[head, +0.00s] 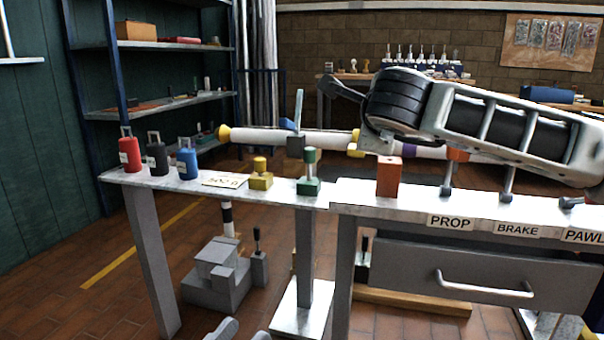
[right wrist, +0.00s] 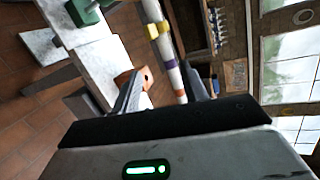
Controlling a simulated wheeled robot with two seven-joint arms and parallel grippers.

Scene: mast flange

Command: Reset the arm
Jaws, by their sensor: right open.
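A long white pole (head: 285,138) with yellow, purple and orange bands lies level behind the bench; it also shows in the right wrist view (right wrist: 169,62). My right arm crosses in front of its right part. Small grey levers (head: 447,180) stand on the bench above labels PROP (head: 450,222), BRAKE (head: 517,230) and PAWL (head: 583,236). My right gripper (right wrist: 168,78) is open, with an orange block (right wrist: 146,78) and the pole seen between its fingers; I cannot tell any contact. My left gripper (head: 243,331) shows only two fingertips, apart, at the bottom edge.
Red (head: 130,153), black (head: 156,157) and blue (head: 187,162) padlock-like blocks stand at the bench's left end. A brass block (head: 260,174), green block (head: 310,174) and orange block (head: 389,178) follow. A drawer (head: 470,278) is shut. A grey stepped block (head: 216,276) is on the floor.

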